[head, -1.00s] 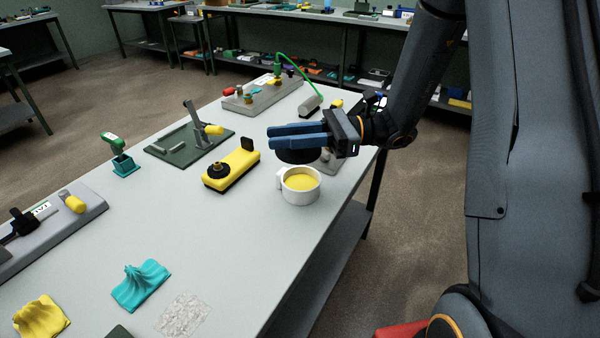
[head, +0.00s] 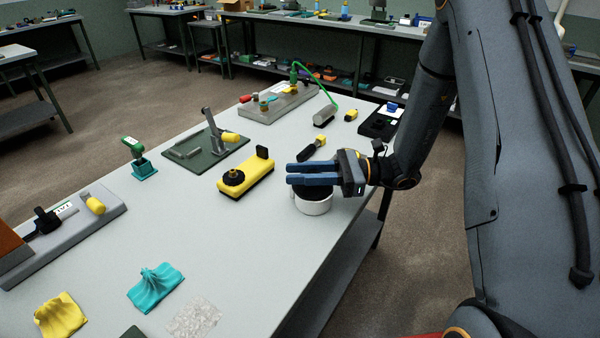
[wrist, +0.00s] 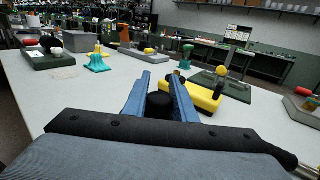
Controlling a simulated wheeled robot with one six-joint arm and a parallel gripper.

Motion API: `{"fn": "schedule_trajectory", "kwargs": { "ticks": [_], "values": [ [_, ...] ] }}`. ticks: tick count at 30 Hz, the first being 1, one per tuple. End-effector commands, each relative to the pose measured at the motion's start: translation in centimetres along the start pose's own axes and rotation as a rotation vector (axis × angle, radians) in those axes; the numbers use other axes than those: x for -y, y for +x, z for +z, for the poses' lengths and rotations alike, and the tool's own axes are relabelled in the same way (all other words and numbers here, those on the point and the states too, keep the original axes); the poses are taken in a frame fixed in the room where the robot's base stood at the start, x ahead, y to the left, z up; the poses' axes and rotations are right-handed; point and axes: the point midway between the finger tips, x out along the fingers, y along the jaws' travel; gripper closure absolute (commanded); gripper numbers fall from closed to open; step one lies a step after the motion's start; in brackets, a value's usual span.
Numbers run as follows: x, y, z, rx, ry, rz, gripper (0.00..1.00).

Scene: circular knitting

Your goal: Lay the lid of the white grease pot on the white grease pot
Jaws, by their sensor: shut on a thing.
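The white grease pot (head: 314,207) stands upright on the bench near its right edge in the head view. The black lid (head: 319,195) is over the pot's mouth, just under my fingers, and hides the yellow grease. I cannot tell whether it fully touches the rim. My gripper (head: 290,174) is shut on the lid, its blue fingers level above the pot. In the wrist view the lid's black knob (wrist: 160,100) shows between the fingers (wrist: 160,77). The pot is hidden there.
A yellow block with a black knob (head: 246,178) lies left of the pot. A black-and-yellow tool (head: 312,148) lies behind. A green plate with a lever (head: 205,148) and a grey fixture with a green hose (head: 277,103) stand farther back.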

Motion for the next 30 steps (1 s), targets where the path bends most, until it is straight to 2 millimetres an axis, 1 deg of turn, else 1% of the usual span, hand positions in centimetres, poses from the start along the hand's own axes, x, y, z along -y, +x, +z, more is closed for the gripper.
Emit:
{"fn": "schedule_trajectory", "kwargs": {
  "ticks": [8,9,11,12,20,23,26,30],
  "values": [
    [0.0,0.0,-0.4,-0.002,0.0,0.0,1.0],
    [0.0,0.0,-0.5,-0.003,0.0,0.0,0.69],
    [0.0,0.0,-0.5,-0.003,0.0,0.0,0.59],
    [0.0,0.0,-0.4,-0.002,0.0,0.0,0.57],
    [0.0,-0.1,-0.3,-0.001,-0.001,0.0,0.57],
    [0.1,-0.6,-0.4,-0.001,-0.001,-0.001,0.57],
    [0.1,-1.8,-0.4,-0.001,-0.002,-0.003,0.57],
    [0.2,-4.5,-0.6,-0.001,-0.003,-0.005,0.57]
  ]
}}
